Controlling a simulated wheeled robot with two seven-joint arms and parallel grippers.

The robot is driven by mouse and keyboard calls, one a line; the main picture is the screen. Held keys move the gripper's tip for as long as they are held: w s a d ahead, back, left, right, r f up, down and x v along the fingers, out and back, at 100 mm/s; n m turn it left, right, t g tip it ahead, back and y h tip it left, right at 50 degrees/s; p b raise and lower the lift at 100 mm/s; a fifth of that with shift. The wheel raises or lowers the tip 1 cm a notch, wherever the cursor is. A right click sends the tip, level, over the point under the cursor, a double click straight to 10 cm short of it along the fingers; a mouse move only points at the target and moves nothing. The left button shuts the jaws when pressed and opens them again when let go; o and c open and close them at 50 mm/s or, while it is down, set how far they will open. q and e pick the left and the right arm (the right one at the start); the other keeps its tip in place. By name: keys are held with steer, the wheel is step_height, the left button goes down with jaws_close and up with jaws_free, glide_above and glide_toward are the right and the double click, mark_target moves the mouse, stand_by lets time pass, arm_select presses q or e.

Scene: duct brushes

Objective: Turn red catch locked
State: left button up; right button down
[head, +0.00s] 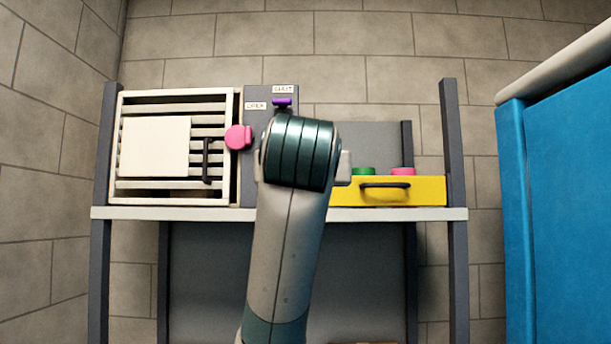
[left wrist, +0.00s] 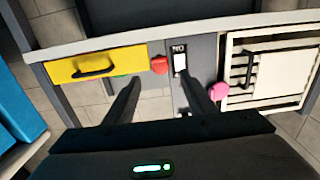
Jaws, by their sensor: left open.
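The red catch (left wrist: 159,65) is a small rounded red piece on the grey panel, beside the yellow drawer, in the left wrist view. That view is turned roughly upside down. In the head view my arm hides the catch. My left gripper (left wrist: 159,80) is open and empty, its two dark fingers pointing toward the panel. In that picture the catch lies between and just beyond the fingertips; I cannot tell the depth gap. A white plate marked "NO" (left wrist: 180,62) is near the right finger. The right gripper is not in view.
A cream slatted vent door (head: 155,146) with a dark handle and a pink knob (head: 238,137) is on the left. A purple lever (head: 282,101) sits by "OPEN" and "SHUT" labels. A yellow drawer (head: 420,190) is right of my arm; a blue cabinet (head: 565,200) stands far right.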

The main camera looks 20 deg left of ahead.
arm_select(q)
steer(key=p+x, duration=0.6)
steer(key=x, duration=0.5)
steer(key=shift+w, duration=0.4)
steer(key=shift+a+f, duration=0.1)
steer(key=c, duration=1)
